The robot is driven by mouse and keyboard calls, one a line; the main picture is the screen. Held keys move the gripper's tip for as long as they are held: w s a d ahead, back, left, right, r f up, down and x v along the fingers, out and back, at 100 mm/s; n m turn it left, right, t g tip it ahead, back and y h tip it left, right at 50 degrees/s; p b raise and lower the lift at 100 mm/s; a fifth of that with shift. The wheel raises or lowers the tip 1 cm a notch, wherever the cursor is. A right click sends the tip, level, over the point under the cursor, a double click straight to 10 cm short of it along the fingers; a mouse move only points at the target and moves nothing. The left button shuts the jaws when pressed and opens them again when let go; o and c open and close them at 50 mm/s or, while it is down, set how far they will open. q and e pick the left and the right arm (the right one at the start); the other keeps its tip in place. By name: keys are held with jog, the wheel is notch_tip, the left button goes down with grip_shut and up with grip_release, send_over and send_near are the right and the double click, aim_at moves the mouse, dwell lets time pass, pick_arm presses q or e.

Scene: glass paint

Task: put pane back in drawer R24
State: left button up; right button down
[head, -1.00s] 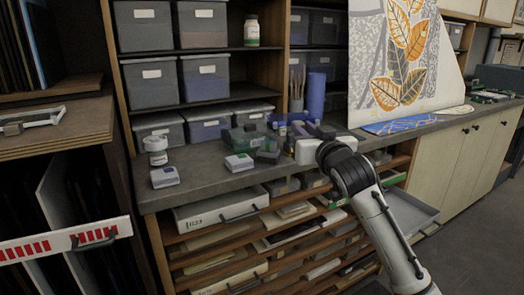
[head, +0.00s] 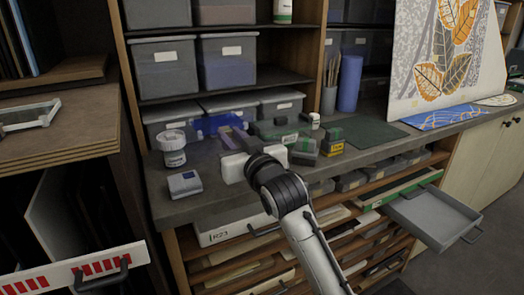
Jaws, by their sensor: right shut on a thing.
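My right gripper (head: 233,139) reaches over the counter from the lower right. It is shut on a blue see-through pane (head: 210,124), which lies between the white jar and the dark boxes in the picture. The pane's lower part is hidden by the gripper, and I cannot tell if it touches the counter. A drawer labelled R23 (head: 220,234) is closed under the counter. A grey drawer (head: 432,216) stands pulled out at the right and looks empty. I cannot read its label. My left gripper is not in view.
A white jar (head: 173,148) and a small labelled box (head: 184,184) stand on the counter (head: 215,205) at left. Dark boxes (head: 303,150) stand right of my gripper. Grey bins (head: 160,66) fill the shelves behind. A green mat (head: 368,131) lies bare at right.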

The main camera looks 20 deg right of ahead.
jog(key=f, duration=0.4)
jog(key=shift+s+f, duration=0.1)
jog(key=shift+s, duration=0.25)
jog(key=shift+f, duration=2.05)
jog(key=c, duration=1.6)
grip_release()
jog(key=shift+f, duration=0.1)
jog(key=shift+o, duration=0.2)
